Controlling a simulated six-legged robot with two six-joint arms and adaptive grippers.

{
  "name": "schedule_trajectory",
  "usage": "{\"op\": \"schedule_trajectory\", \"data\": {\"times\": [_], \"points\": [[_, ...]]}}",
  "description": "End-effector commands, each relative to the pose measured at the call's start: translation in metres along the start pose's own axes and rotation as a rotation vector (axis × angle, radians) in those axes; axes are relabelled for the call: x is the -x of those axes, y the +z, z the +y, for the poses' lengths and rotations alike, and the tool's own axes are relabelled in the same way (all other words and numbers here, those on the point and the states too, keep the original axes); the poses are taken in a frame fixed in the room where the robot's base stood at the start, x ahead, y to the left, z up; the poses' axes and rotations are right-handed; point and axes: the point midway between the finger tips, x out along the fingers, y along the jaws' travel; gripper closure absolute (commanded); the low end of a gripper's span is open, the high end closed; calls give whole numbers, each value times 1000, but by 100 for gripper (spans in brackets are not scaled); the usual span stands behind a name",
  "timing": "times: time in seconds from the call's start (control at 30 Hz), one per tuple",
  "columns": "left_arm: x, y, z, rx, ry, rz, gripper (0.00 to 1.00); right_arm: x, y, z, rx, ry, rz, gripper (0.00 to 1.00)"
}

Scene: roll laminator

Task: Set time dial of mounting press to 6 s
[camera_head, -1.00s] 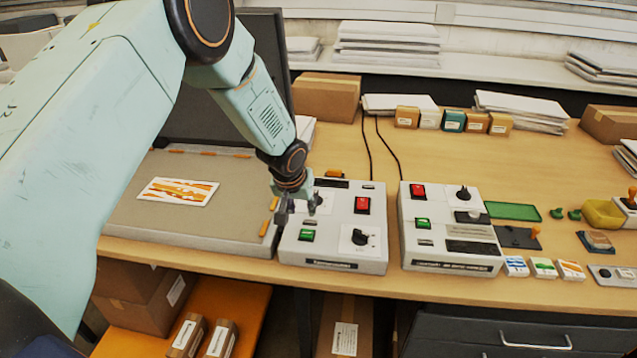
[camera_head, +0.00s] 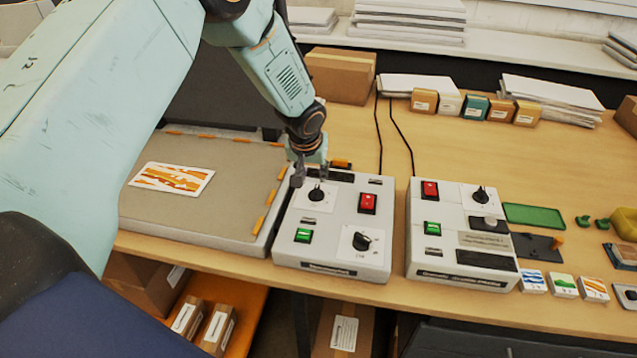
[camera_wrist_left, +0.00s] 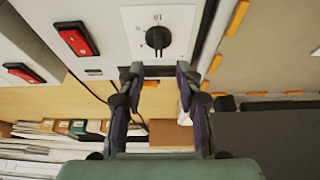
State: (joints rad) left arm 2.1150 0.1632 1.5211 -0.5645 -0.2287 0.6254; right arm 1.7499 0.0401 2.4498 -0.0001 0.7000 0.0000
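The left grey control box (camera_head: 330,225) has an upper dial (camera_head: 316,194) with a black knob on a white plate, and a lower dial (camera_head: 361,241). The upper dial also shows in the left wrist view (camera_wrist_left: 158,38), with "10" at its scale's edge; the other marks are too small to read. My left gripper (camera_head: 311,177) is just behind the upper dial in the head view. In the wrist view its two fingers (camera_wrist_left: 160,74) are apart, with nothing between them and the knob beyond their tips. My right gripper is not in view.
The box also has a red switch (camera_head: 368,203) and a green switch (camera_head: 303,236). A second control box (camera_head: 461,262) stands to its right. The grey press bed (camera_head: 190,223) with a printed card (camera_head: 172,177) lies to its left.

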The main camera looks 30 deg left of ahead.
Motion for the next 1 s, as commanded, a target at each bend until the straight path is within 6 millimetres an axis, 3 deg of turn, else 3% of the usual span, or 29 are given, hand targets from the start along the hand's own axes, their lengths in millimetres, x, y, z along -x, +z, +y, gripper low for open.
{"op": "schedule_trajectory", "data": {"times": [0.17,0.6,1.0], "points": [[-13,4,0,1,-1,-4,65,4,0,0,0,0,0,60],[-67,4,1,0,-1,-1,65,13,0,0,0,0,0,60],[-77,1,2,-1,0,0,65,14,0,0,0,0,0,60]]}}
